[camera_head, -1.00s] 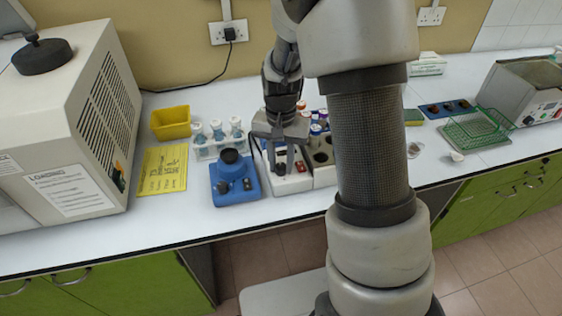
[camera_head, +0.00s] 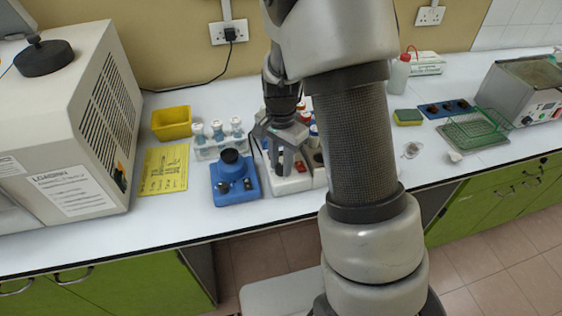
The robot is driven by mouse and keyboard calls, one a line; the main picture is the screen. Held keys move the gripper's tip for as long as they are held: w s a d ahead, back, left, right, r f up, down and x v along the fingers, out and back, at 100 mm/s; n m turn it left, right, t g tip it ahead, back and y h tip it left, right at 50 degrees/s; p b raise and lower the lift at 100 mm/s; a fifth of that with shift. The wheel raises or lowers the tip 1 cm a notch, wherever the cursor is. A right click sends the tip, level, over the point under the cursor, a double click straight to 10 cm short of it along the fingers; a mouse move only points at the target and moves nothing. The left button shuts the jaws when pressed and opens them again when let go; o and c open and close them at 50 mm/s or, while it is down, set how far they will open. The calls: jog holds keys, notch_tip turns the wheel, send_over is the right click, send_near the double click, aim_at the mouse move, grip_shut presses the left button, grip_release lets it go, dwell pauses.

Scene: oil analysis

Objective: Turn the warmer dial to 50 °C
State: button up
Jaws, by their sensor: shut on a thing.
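The warmer (camera_head: 297,182) is a white block-shaped device on the bench, with several capped bottles or tubes (camera_head: 306,117) at its back. My arm hides part of its right side. My gripper (camera_head: 283,172) points down at the warmer's front face and is shut on the dark dial (camera_head: 281,168) there. The fingers cover most of the dial, so its pointer and the scale cannot be read. A small red part (camera_head: 300,166) shows just right of the fingers.
A blue mixer (camera_head: 235,180) stands close on the left, with a tube rack (camera_head: 217,139) behind it. A yellow tray (camera_head: 172,122), a yellow sheet (camera_head: 164,169) and a large centrifuge-like machine (camera_head: 75,120) are further left. A green wire basket (camera_head: 475,129) is at the right.

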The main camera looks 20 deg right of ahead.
aim_at(281, 166)
jog(key=o, duration=1)
jog(key=shift+o, duration=0.2)
notch_tip(281, 166, up, 18)
jog(key=p, duration=0.1)
jog(key=shift+f, duration=0.25)
jog(key=s+r+n+t+p, duration=0.1)
jog(key=s+r+n+t, duration=0.1)
jog(key=s+r+n, duration=0.3)
jog(key=s+r+n+t+p, duration=0.2)
jog(key=s+r+n, duration=0.4)
jog(key=s, duration=0.8)
jog(key=shift+a+r+t, duration=0.2)
jog(key=shift+t, duration=0.6)
